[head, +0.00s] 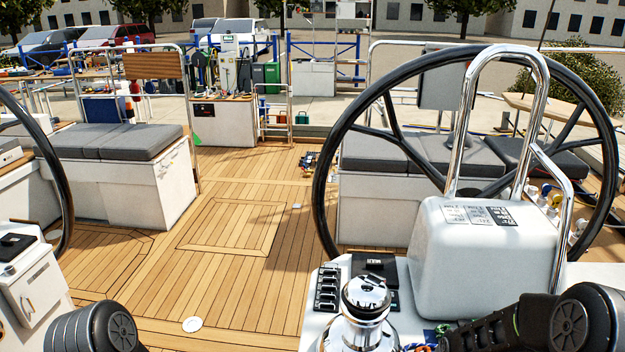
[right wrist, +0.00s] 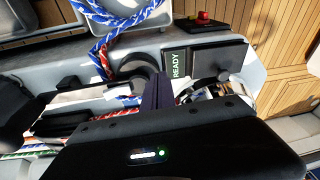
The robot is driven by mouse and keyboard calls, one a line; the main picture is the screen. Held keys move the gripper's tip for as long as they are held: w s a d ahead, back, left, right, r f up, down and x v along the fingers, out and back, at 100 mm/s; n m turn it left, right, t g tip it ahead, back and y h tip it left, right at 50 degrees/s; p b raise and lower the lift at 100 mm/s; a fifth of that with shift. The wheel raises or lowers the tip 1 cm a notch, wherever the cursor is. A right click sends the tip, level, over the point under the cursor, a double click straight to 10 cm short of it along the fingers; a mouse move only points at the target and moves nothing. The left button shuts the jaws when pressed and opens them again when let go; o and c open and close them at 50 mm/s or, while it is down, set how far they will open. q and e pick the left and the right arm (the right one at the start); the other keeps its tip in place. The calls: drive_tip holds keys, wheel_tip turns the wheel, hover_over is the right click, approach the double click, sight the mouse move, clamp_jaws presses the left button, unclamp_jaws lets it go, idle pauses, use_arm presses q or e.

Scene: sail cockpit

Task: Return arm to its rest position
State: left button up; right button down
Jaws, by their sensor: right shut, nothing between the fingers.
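My right arm (head: 535,325) comes in at the bottom right of the head view, low beside the white console; its gripper is not visible there. In the right wrist view my right gripper (right wrist: 157,90) is shut, with nothing seen between its dark fingers. It is over the console area, close to a dark panel marked READY (right wrist: 178,66). I cannot tell whether it touches anything. My left arm (head: 95,328) shows only as a rounded joint at the bottom left of the head view; its gripper is out of view.
A chrome winch (head: 366,298) and a switch panel (head: 327,288) stand on the console, below the large black steering wheel (head: 325,190) and steel rail. A blue-white rope (right wrist: 125,20) hangs near the right gripper. The teak deck (head: 240,290) in the middle is largely clear.

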drive_tip(key=s+a+f+m+g+y, duration=0.1)
drive_tip(key=s+a+f, duration=0.4)
drive_tip(key=s, duration=0.3)
drive_tip(key=s+a+f+m+y+b, duration=0.1)
drive_tip(key=s+a+f, duration=0.4)
drive_tip(key=s, duration=0.4)
drive_tip(key=s+a+f+m+g+y, duration=0.1)
drive_tip(key=s+a+f, duration=0.5)
drive_tip(key=s, duration=0.2)
drive_tip(key=w+a+f+n+b, duration=0.1)
drive_tip(key=w+a+f+b, duration=0.1)
drive_tip(key=f+b, duration=0.4)
drive_tip(key=w+b, duration=0.1)
drive_tip(key=b, duration=0.2)
drive_tip(key=shift+w+t, duration=0.2)
drive_tip(key=shift+t, duration=0.1)
drive_tip(key=shift+a, duration=0.1)
